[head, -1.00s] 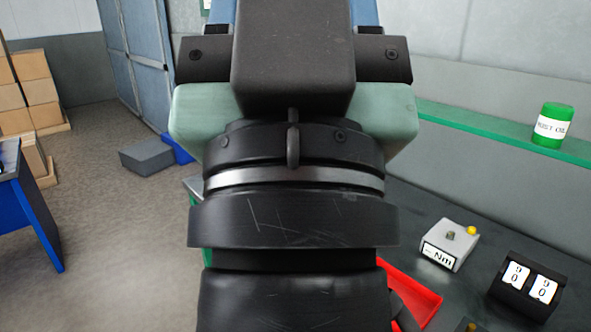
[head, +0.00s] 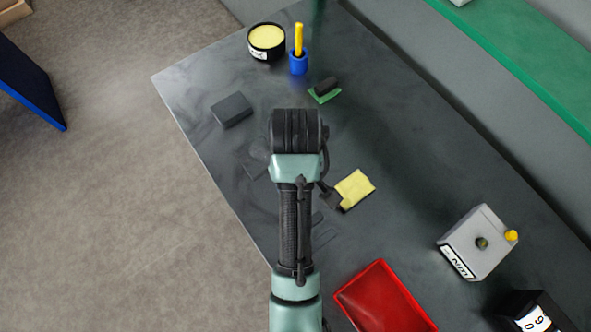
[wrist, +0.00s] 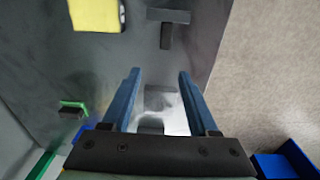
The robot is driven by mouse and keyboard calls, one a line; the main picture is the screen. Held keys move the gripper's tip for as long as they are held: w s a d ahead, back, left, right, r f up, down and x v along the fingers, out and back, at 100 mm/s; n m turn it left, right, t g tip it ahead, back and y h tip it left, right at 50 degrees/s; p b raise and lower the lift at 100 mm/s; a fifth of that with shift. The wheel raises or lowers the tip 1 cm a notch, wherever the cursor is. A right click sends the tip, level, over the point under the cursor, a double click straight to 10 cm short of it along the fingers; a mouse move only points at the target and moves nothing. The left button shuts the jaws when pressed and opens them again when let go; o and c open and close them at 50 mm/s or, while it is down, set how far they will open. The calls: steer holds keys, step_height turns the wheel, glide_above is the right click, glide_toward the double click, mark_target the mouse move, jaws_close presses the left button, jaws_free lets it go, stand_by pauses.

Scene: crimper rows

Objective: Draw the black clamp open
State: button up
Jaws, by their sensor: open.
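My gripper (wrist: 160,73) is open and empty in the wrist view, its two blue fingers pointing at the dark bench top. In the head view my arm hides the fingers. No black clamp is clearly recognisable. A dark T-shaped piece (wrist: 167,28) lies on the bench beyond the fingertips. A small dark piece (head: 330,196) lies against a yellow cloth or sponge (head: 355,188), which also shows in the wrist view (wrist: 95,14). A flat dark block (head: 231,110) lies near the bench's left edge. A dark block (wrist: 150,126) shows between the fingers, partly hidden by my gripper's base.
On the bench (head: 420,130) stand a black tin (head: 267,44), a blue holder (head: 298,64) with a yellow stick, a black piece (head: 325,85) on a green base, a red tray (head: 382,300) and a grey box (head: 478,243). Open floor lies left.

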steer(key=shift+g, duration=0.3)
steer(key=f, duration=0.8)
steer(key=s+f, duration=0.1)
steer(key=f, duration=0.4)
steer(key=shift+s+f+p, duration=0.1)
steer(key=shift+p, duration=0.3)
steer(key=shift+c, duration=0.3)
jaws_close()
